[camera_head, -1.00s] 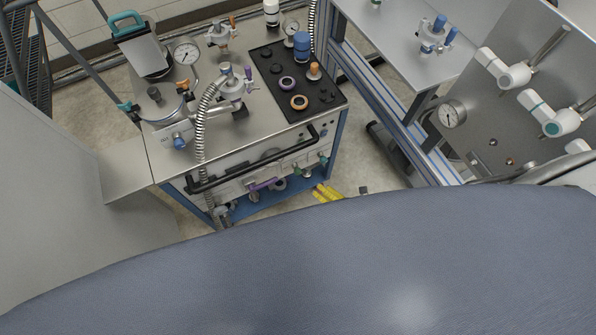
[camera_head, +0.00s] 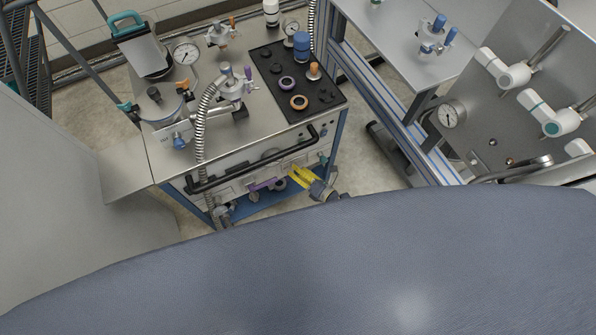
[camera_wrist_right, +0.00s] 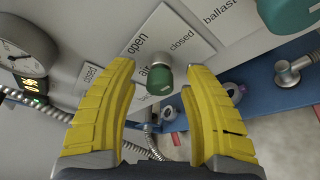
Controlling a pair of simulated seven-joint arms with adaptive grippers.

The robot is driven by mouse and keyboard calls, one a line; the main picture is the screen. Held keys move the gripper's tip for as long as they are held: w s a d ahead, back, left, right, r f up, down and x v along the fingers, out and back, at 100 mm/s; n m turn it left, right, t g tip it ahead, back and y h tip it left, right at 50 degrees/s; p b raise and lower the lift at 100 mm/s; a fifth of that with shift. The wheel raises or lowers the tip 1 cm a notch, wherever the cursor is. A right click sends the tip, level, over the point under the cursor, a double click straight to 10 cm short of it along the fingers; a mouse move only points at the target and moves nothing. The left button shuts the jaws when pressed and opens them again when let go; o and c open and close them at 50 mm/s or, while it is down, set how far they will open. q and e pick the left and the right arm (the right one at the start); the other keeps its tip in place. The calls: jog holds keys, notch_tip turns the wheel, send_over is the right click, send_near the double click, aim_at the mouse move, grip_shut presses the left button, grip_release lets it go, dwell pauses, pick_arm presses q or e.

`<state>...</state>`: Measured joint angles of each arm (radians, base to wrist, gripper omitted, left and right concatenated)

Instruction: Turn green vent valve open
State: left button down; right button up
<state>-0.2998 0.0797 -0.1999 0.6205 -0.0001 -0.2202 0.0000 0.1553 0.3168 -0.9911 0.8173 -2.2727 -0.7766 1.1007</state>
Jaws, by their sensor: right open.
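The green valve knob (camera_wrist_right: 160,82) sits on a grey panel in the right wrist view, beside a white label reading "open" and "closed". Its dark green round end faces down in the picture. My right gripper (camera_wrist_right: 160,70) is open, with one yellow finger on each side of the knob; I see gaps between the fingers and the knob. In the head view my right gripper (camera_head: 301,173) is at the front panel of the steel-topped cart (camera_head: 245,150), below the black handle bar, and covers the green knob there. My left gripper is not in view.
A larger teal knob (camera_wrist_right: 285,10) is close to the right finger, near a "ballast" label. A gauge (camera_wrist_right: 25,45) is at left.

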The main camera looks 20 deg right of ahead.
jog(key=shift+c, duration=0.5)
grip_shut()
jog(key=shift+a, duration=0.1)
